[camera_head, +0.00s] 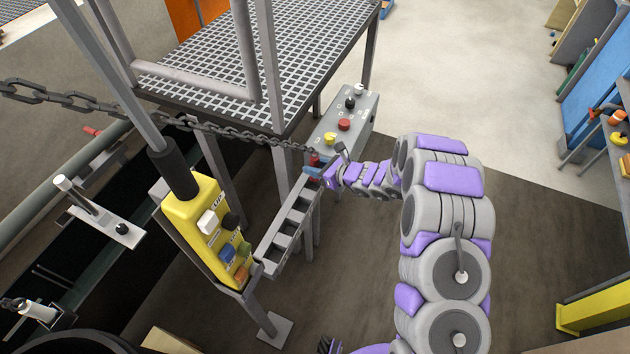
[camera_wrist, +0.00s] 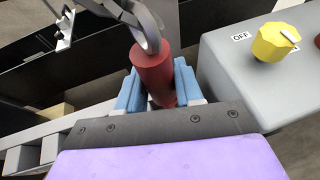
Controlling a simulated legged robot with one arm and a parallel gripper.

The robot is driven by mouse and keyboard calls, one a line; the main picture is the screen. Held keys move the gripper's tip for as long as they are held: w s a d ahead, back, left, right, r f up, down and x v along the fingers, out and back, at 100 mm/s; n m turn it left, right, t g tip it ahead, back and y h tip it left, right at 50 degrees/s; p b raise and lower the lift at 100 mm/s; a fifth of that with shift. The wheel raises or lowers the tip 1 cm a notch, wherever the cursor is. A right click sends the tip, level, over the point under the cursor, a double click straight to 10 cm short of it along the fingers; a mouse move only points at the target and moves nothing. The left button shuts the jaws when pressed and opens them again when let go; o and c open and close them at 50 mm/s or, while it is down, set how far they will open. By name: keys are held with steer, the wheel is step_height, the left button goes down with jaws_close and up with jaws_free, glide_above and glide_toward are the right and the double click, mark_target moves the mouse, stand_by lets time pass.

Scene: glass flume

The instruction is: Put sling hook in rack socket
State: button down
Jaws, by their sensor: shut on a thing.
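The sling hook (camera_wrist: 153,72) is a red cylinder with a metal eye at its top, linked to the chain (camera_head: 215,130). My gripper (camera_wrist: 160,88) is shut on it, with blue fingers on both sides of the red body. In the head view my gripper (camera_head: 315,170) is at the upper end of the grey rack (camera_head: 269,264), and only a bit of red shows there. The rack is a sloping rail with several square sockets. Its edge also shows at lower left in the wrist view (camera_wrist: 70,122). The hook's lower end is hidden, so I cannot tell whether it is in a socket.
A grey control box (camera_head: 361,115) with coloured knobs stands close behind my gripper. A yellow pendant box (camera_head: 188,213) hangs left of the rack. A grated platform (camera_head: 250,60) is above and behind. The chain stretches across from the left.

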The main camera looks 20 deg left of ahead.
steer(key=shift+a+f, duration=0.2)
steer(key=shift+f, duration=0.4)
steer(key=shift+a+f, duration=0.15)
steer(key=shift+f, duration=0.4)
step_height(320, 180, down, 4)
steer(key=shift+r+b, duration=0.2)
steer(key=shift+b, duration=0.35)
steer(key=shift+r, duration=0.15)
steer(key=c, duration=0.7)
jaws_free()
steer(key=shift+c, duration=0.2)
steer(key=shift+d, duration=0.1)
steer(key=p+v, duration=0.2)
steer(key=v, duration=1)
